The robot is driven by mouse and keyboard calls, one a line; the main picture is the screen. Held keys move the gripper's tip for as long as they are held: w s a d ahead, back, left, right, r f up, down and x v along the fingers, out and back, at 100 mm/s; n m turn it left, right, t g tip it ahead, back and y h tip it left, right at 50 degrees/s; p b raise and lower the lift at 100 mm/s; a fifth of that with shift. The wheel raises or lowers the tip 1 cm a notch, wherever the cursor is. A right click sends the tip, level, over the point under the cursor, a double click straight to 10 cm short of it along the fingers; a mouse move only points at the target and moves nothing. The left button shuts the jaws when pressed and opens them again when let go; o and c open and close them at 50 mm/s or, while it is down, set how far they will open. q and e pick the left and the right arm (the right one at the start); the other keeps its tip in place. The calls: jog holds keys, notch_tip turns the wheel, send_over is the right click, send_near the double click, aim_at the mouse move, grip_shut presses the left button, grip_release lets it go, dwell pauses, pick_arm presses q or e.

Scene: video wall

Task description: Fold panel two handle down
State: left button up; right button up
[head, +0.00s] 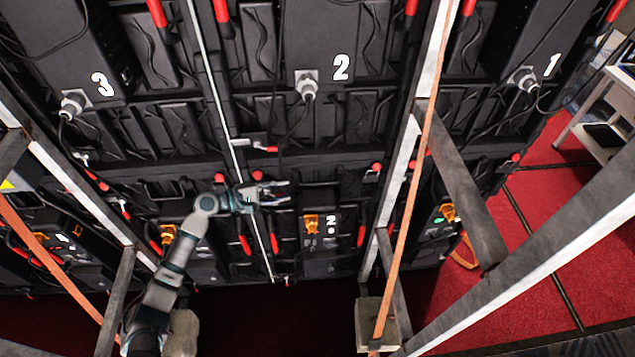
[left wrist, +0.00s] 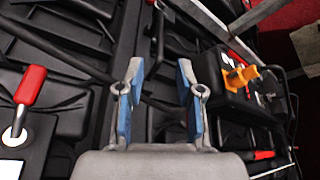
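The black panel marked 2 (head: 341,67) is at the top middle of the head view. Below it is a smaller black box with an orange connector (head: 311,223); it also shows in the left wrist view (left wrist: 240,76). Several red handles surround this box, including one above my gripper (head: 257,175) and one below it (head: 274,243). Which one is panel two's handle I cannot tell. My left gripper (head: 284,192) is in front of the panel, upper left of the connector. In the left wrist view its blue-padded fingers (left wrist: 160,80) are apart, with nothing between them. A red handle (left wrist: 30,86) lies left of them.
Pale metal frame posts (head: 418,110) with orange straps (head: 408,190) stand right of my left gripper. More posts cross the left side. Panels marked 3 (head: 102,83) and 1 (head: 552,64) flank panel two. Red carpet (head: 560,200) and a white table (head: 615,100) are at right.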

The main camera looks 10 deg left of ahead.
aim_at(317, 183)
pick_arm(q)
jog(key=x, duration=1)
jog(key=shift+w+d+f, duration=0.15)
jog(key=shift+w+d, duration=0.05)
jog(key=shift+w+d+f, duration=0.2)
jog(key=shift+w+d, duration=0.15)
jog(key=shift+d, duration=0.2)
pick_arm(e)
jog(key=shift+s+a+f, duration=0.1)
jog(key=shift+s, duration=0.15)
jog(key=shift+s, duration=0.1)
pick_arm(q)
jog(key=c, duration=0.6)
grip_shut()
pick_arm(e)
jog(key=shift+s+d+f, duration=0.1)
jog(key=shift+s+d, duration=0.2)
jog(key=shift+s, duration=0.35)
